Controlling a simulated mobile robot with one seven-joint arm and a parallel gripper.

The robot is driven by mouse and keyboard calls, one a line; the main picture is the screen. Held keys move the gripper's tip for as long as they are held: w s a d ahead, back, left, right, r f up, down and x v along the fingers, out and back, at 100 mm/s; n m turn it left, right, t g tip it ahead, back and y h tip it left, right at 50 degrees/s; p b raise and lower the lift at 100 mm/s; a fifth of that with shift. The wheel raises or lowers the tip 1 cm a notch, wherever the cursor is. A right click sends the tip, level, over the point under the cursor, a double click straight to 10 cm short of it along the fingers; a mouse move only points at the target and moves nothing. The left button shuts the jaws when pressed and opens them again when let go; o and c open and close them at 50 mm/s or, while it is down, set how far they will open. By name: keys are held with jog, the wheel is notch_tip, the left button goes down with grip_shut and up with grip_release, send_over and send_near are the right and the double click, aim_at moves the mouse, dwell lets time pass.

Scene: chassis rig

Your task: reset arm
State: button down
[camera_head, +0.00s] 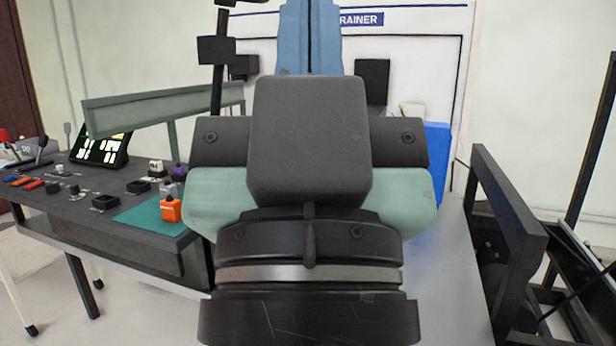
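The end of my arm, a dark block over a round joint with a pale metal ring, fills the middle of the head view. Dark parts with screws and pale green parts stick out on both sides. No fingertips can be made out, so I cannot tell how my gripper stands. No object is visibly held. The arm hides much of what is behind it.
A dark workbench (122,229) at left holds a green mat (150,216), an orange item (171,209), a lit screen (101,147) and several small parts. A blue upright part (311,38) stands behind my arm. A black frame (509,212) stands at right.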

notch_tip(320, 180, up, 34)
jog(key=p, duration=3.2)
